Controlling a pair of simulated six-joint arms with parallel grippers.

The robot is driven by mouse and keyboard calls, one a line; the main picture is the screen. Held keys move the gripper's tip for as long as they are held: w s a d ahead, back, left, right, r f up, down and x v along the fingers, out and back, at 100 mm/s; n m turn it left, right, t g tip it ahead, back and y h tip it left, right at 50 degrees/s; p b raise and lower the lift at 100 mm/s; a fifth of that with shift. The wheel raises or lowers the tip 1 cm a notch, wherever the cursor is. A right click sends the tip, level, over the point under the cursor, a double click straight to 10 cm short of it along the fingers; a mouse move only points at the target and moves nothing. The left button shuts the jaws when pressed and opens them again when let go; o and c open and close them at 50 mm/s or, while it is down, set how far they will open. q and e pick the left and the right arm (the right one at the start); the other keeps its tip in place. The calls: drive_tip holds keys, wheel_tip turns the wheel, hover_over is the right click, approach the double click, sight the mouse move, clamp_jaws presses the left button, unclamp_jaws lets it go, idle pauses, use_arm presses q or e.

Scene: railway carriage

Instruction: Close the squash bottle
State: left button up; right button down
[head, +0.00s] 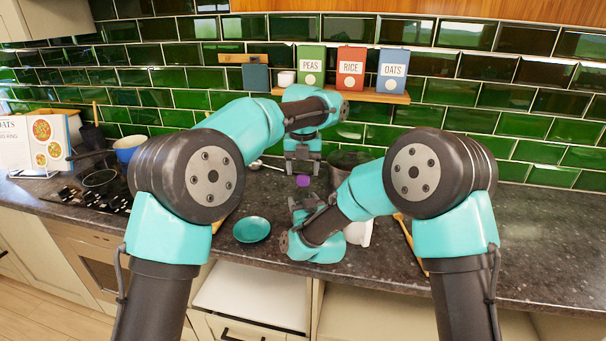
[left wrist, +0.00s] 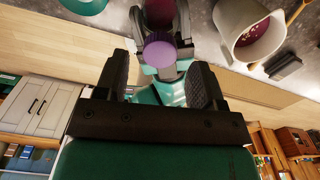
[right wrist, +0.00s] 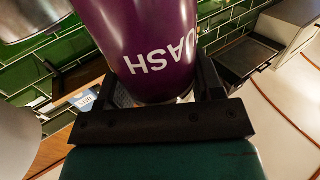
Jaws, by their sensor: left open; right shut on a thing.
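The squash bottle (right wrist: 150,45) is dark purple with white lettering. It fills the upper middle of the right wrist view, between the fingers of my right gripper (right wrist: 155,90), which is shut on it. In the head view my right gripper (head: 303,204) largely hides the bottle. A lighter purple round cap (head: 303,180) shows just below my left gripper (head: 303,168). In the left wrist view the cap (left wrist: 160,50) lies in line with the bottle, beyond the open, empty fingers of my left gripper (left wrist: 168,75). I cannot tell whether the cap is fully seated.
A white jug (left wrist: 250,38) with dark red contents stands close by; part of it shows in the head view (head: 358,233). A teal saucer (head: 252,229) lies on the dark worktop (head: 520,235). A grey pot (head: 345,161) stands behind my right arm.

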use_arm(q)
drive_tip(key=shift+r, duration=0.95)
drive_tip(key=shift+c, duration=0.3)
